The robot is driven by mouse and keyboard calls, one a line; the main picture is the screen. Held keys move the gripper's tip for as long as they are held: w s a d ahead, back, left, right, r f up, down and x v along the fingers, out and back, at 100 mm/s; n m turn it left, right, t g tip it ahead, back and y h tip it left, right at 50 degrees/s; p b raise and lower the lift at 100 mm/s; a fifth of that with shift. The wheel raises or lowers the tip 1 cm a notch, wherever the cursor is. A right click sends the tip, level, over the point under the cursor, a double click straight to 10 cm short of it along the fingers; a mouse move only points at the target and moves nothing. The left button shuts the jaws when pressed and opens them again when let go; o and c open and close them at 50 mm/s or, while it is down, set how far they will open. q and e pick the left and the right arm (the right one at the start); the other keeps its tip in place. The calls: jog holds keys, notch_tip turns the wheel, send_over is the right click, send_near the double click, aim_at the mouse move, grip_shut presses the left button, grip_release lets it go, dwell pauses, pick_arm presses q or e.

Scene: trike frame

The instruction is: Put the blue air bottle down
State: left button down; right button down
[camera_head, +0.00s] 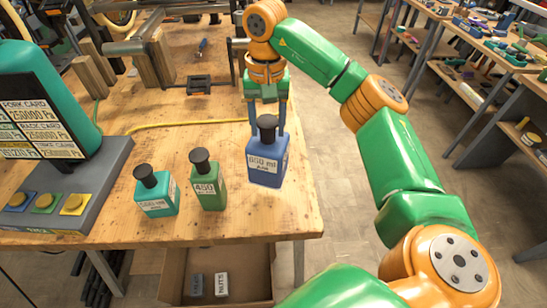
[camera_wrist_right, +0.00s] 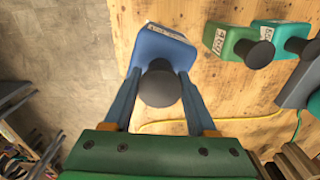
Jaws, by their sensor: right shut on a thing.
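The blue air bottle (camera_head: 265,170) has a dark cap and a white label that reads 850 ml. My right gripper (camera_head: 267,130) comes down from above with its fingers on both sides of the bottle's neck, shut on it. The bottle is upright over the right part of the wooden bench (camera_head: 240,215); I cannot tell whether its base touches the top. In the right wrist view the blue bottle (camera_wrist_right: 165,46) sits between the two fingers (camera_wrist_right: 160,82). My left gripper is out of view.
A green bottle (camera_head: 208,185) and a teal bottle (camera_head: 157,195) stand to the left. Further left is a grey console (camera_head: 60,190) with coloured buttons. A yellow hose (camera_head: 180,124) lies behind. A cardboard box (camera_head: 250,285) is below the front edge.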

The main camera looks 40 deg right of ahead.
jog(key=f, duration=0.1)
jog(key=d+f, duration=0.1)
jog(key=f, duration=0.1)
jog(key=shift+s+f+b, duration=0.1)
jog(key=shift+f+b, duration=0.1)
jog(key=shift+b, duration=0.1)
notch_tip(320, 180, down, 6)
jog(key=shift+f+p, duration=0.15)
jog(key=shift+p, duration=0.6)
jog(key=shift+f, duration=0.35)
jog(key=shift+c, duration=1)
grip_release()
